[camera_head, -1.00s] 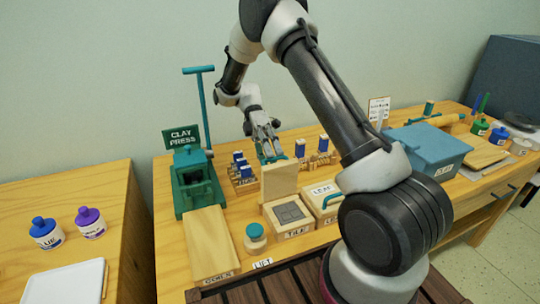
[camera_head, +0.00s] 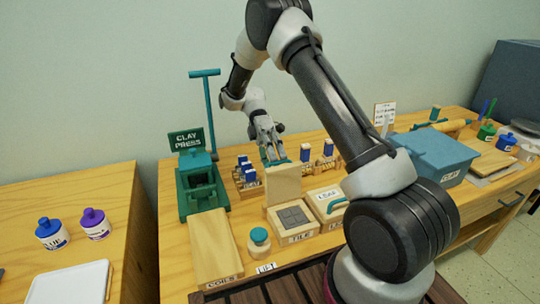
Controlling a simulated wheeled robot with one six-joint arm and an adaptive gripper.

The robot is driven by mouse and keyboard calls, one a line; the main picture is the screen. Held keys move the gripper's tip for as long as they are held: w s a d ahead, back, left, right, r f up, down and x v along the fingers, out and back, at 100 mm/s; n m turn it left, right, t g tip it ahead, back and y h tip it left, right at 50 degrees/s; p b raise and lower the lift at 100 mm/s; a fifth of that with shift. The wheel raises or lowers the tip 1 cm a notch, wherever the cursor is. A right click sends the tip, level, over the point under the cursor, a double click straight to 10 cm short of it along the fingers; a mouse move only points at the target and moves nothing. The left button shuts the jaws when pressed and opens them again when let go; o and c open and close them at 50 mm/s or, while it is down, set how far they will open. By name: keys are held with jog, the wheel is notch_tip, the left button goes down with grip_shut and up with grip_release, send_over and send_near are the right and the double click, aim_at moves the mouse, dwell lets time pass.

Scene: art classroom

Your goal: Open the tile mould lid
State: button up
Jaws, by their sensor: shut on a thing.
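The tile mould (camera_head: 297,237) is a light wooden box labelled TILE, with a grey gridded square inside showing. Its wooden lid (camera_head: 284,187) stands about upright at the back edge, so the mould is open. My gripper (camera_head: 273,158) is behind the top of the lid, pointing down. It is shut on the lid's teal handle, of which only a little shows. The lid hides the rest of the handle and part of the fingertips.
The leaf mould (camera_head: 327,214), with a teal handle, stands close on the right. A teal-lidded jar (camera_head: 259,243) and a long wooden box (camera_head: 215,247) are on the left. The green clay press (camera_head: 200,190) and blue-topped stamps (camera_head: 247,172) stand behind. A blue bin (camera_head: 435,152) is further right.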

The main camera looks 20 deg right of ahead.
jog(key=shift+w+f, duration=0.3)
jog(key=shift+w, duration=0.35)
jog(key=shift+c, duration=0.8)
jog(key=w, duration=0.6)
jog(key=shift+w+f, duration=0.3)
jog(key=shift+w, duration=0.05)
jog(key=shift+r, duration=0.1)
jog(key=s+d+r+m+t, duration=0.35)
jog(key=s+r+m, duration=0.2)
jog(key=r, duration=0.45)
jog(key=s+d+r+m+t, duration=0.35)
jog(key=s+r+t, duration=0.2)
jog(key=r, duration=0.55)
jog(key=s+d+m+t, duration=0.2)
jog(key=s+m+t, duration=0.1)
jog(key=s, duration=0.6)
jog(key=s+d+m+t, duration=0.1)
jog(key=s+m+t, duration=0.3)
jog(key=s, duration=0.5)
jog(key=shift+s+d+r+m+t, duration=0.25)
jog(key=shift+d+m+t, duration=0.1)
jog(key=shift+m, duration=0.65)
